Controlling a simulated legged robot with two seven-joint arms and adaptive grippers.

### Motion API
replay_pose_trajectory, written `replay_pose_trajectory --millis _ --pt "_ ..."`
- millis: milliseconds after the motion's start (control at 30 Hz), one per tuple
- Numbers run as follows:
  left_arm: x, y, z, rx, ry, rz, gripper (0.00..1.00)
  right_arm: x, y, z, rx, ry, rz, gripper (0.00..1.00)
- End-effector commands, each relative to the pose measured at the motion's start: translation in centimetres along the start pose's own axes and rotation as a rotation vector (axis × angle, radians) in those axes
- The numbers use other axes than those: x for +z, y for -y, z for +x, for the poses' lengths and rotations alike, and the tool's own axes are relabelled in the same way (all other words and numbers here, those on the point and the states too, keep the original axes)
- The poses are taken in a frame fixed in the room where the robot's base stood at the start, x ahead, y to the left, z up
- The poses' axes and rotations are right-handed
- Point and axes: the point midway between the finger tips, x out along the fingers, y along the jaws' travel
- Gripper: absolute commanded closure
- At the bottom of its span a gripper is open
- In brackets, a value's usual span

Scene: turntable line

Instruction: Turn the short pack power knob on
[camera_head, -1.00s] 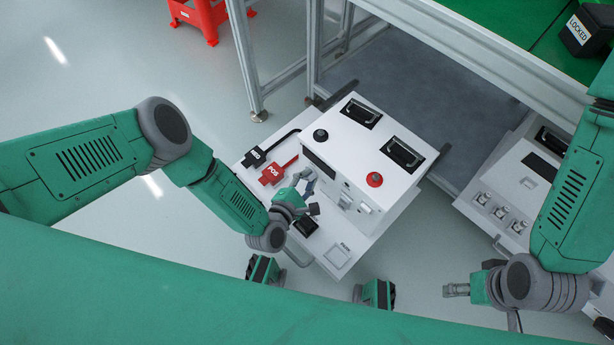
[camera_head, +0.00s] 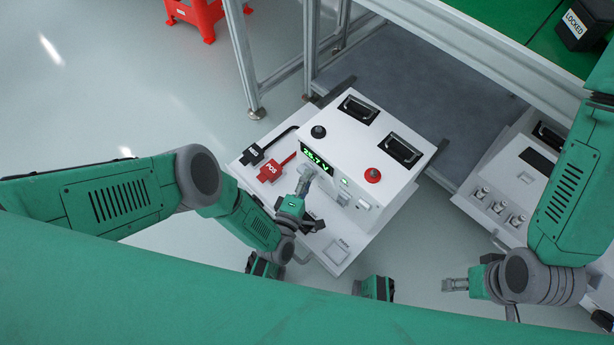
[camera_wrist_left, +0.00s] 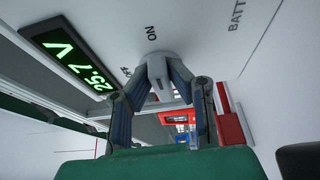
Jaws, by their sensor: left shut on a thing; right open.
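The short white pack (camera_head: 362,145) stands on a white cart. Its front display (camera_head: 318,158) is lit green and reads 25.7 V; it also shows in the left wrist view (camera_wrist_left: 70,55). The grey power knob (camera_wrist_left: 155,60) is on the panel beside the display, near the lettering "ON". My left gripper (camera_head: 308,178) is at the panel, shut on the knob, with its fingers (camera_wrist_left: 158,80) on both sides of it. The fingers hide part of the knob. My right gripper (camera_head: 450,285) is open and empty, away from the pack at the lower right.
A red POS connector (camera_head: 270,171) and a black NEG connector (camera_head: 252,154) lie on the cart (camera_head: 350,247) left of the pack. Open floor lies at the left.

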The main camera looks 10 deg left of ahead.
Motion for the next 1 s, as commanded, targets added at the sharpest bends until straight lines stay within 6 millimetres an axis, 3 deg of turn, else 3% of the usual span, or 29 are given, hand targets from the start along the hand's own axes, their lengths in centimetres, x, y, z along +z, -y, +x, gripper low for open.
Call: replay_pose_trajectory --millis 600,633,700,1000 --pt "0.42 0.53 -0.41 0.001 0.009 0.037 1.00 0.00 0.00 0.04 0.000 0.000 0.000 0.45" --pt "0.42 0.54 -0.42 0.001 0.009 0.037 0.81 0.00 0.00 0.04 0.000 0.000 0.000 0.45" --pt "0.40 0.52 -0.42 0.002 0.008 0.037 0.65 0.00 0.00 0.04 0.000 0.000 0.000 0.45" --pt "0.17 0.21 -0.18 0.010 0.004 0.038 0.65 0.04 0.00 0.00 0.000 -0.001 0.000 0.45"
